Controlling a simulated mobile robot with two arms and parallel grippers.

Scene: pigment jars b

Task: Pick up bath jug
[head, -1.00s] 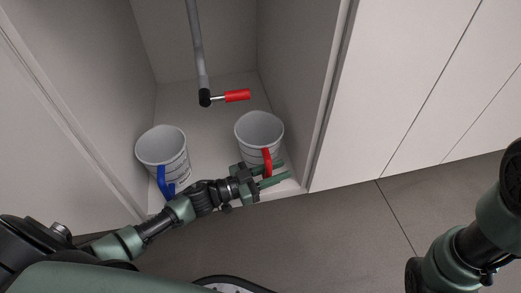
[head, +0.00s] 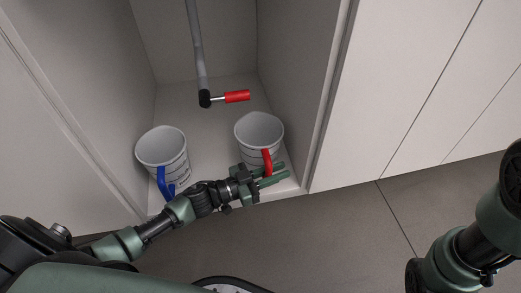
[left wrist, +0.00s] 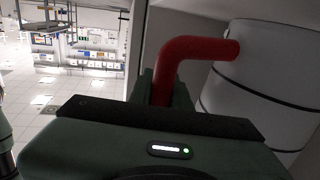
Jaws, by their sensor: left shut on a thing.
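Two white jugs with dark markings stand upright on the cabinet floor. The right jug (head: 258,132) has a red handle (head: 267,160); the left jug (head: 163,150) has a blue handle (head: 162,180). My left gripper (head: 272,176) is at the front of the right jug, shut on its red handle. In the left wrist view the red handle (left wrist: 190,52) runs down between the fingers, and the white jug body (left wrist: 265,80) is at the right. My right gripper is not in view; only part of that arm shows at the right edge.
A grey pipe (head: 196,45) with a red lever (head: 237,96) comes down behind the jugs. The cabinet's right side wall (head: 300,80) is close to the right jug. White closed panels (head: 410,80) stand to the right. Floor between the jugs is clear.

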